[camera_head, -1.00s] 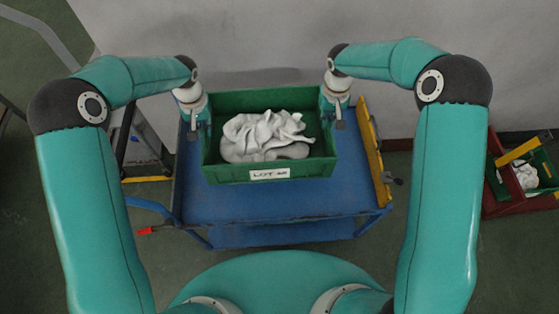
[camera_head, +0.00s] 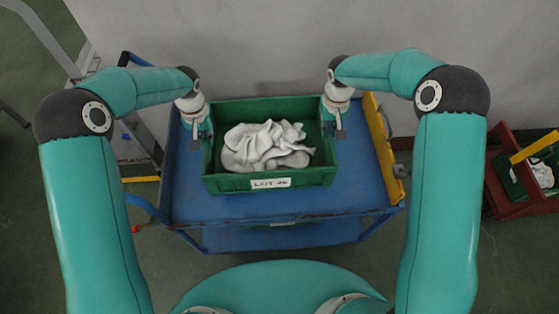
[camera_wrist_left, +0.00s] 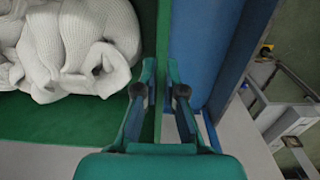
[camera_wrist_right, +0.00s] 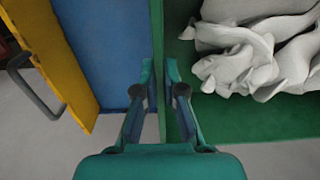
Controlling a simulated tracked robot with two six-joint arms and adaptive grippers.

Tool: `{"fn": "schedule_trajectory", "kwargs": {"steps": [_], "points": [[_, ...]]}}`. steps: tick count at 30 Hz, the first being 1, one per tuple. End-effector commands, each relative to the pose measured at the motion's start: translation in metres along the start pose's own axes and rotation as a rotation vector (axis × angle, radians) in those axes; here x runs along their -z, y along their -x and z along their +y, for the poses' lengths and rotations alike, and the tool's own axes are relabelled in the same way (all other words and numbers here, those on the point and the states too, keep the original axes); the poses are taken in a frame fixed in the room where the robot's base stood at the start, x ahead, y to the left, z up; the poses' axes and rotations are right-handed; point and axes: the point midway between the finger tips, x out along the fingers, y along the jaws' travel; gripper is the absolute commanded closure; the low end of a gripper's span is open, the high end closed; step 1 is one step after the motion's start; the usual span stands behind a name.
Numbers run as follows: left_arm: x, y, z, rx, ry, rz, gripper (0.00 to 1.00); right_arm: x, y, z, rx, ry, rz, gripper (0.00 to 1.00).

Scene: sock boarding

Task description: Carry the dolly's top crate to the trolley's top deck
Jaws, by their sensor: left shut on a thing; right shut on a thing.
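A green crate (camera_head: 225,184) with a white lot label and white socks (camera_head: 265,145) inside is level over the blue trolley's top deck (camera_head: 360,190). I cannot tell whether its bottom touches the deck. My left gripper (camera_head: 197,138) is shut on the crate's left wall, and my right gripper (camera_head: 337,130) on its right wall. The left wrist view shows the left fingers (camera_wrist_left: 161,75) around the wall, with socks to the left. The right wrist view shows the right fingers (camera_wrist_right: 158,75) around the other wall. The crate's underside is hidden.
A yellow panel (camera_head: 384,148) stands along the deck's right edge. A red dolly (camera_head: 508,195) holding a green crate with white socks is at far right. A grey wall (camera_head: 270,45) is behind the trolley. A grey ladder-like frame (camera_head: 140,140) stands at left.

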Motion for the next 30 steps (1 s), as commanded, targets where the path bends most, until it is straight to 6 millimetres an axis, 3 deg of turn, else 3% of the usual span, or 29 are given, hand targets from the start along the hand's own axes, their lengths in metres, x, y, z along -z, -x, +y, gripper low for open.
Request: {"fn": "schedule_trajectory", "kwargs": {"steps": [3, 19, 30], "points": [[0.001, -0.008, -0.001, 0.001, 0.001, 0.003, 1.00, 0.001, -0.008, 0.001, -0.001, -0.001, 0.004, 1.00], [0.001, -0.009, -0.001, 0.001, 0.001, 0.003, 1.00, 0.001, -0.009, 0.000, 0.000, 0.000, 0.003, 1.00], [0.001, -0.023, -0.001, 0.000, 0.002, 0.003, 1.00, 0.001, -0.023, 0.000, 0.000, 0.001, 0.003, 1.00]]}}
